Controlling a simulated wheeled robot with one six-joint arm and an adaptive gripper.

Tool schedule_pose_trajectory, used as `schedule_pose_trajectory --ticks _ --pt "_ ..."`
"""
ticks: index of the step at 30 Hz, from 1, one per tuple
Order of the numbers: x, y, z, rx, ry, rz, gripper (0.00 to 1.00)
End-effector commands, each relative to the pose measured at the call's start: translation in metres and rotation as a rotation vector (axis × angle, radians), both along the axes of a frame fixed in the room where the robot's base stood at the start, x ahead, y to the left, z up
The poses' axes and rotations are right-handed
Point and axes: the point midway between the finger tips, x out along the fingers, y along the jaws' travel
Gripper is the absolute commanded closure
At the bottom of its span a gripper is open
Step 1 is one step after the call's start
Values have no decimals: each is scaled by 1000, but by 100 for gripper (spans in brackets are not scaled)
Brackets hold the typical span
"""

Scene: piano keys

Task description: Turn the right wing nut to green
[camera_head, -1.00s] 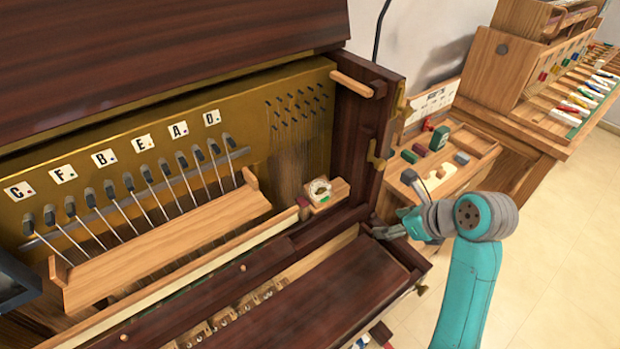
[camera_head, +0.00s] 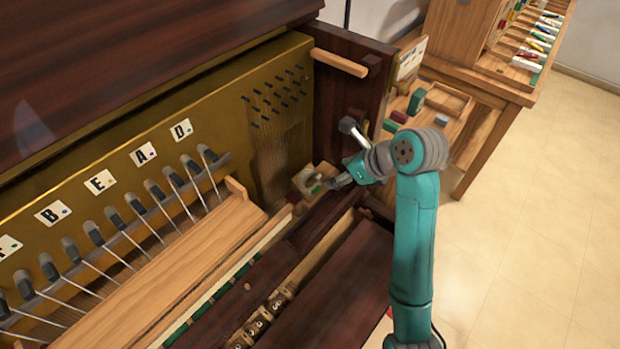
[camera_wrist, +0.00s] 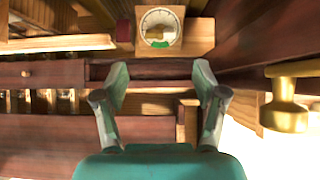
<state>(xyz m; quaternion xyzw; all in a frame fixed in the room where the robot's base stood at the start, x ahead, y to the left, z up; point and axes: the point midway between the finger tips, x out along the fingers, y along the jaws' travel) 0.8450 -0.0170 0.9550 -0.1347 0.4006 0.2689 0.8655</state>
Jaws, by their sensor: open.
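A round pale dial (camera_wrist: 160,27) with a green patch at its lower edge sits on a wooden block (camera_wrist: 195,40) at the top of the wrist view. In the head view the dial (camera_head: 308,180) is small, at the right end of the piano's opening. I cannot clearly make out a wing nut on it. My gripper (camera_wrist: 160,80) is open and empty, with its fingertips apart below the dial in the wrist view. In the head view my gripper (camera_head: 338,182) is just right of the block. I cannot tell whether it touches anything.
A brass fitting (camera_wrist: 286,105) stands close on the right in the wrist view. The dark side panel (camera_head: 345,100) rises behind my gripper. A sloping wooden rail (camera_head: 190,265) and wires lie left. A side table with small blocks (camera_head: 417,100) stands behind my arm.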

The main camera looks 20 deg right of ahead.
Motion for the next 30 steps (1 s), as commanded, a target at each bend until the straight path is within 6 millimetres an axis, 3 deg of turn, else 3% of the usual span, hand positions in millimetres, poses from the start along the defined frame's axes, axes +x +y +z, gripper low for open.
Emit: schedule_pose_trajectory --ticks 15,30 --pt "23 16 -34 0 1 1 29" --pt "26 17 -37 -1 0 1 29"
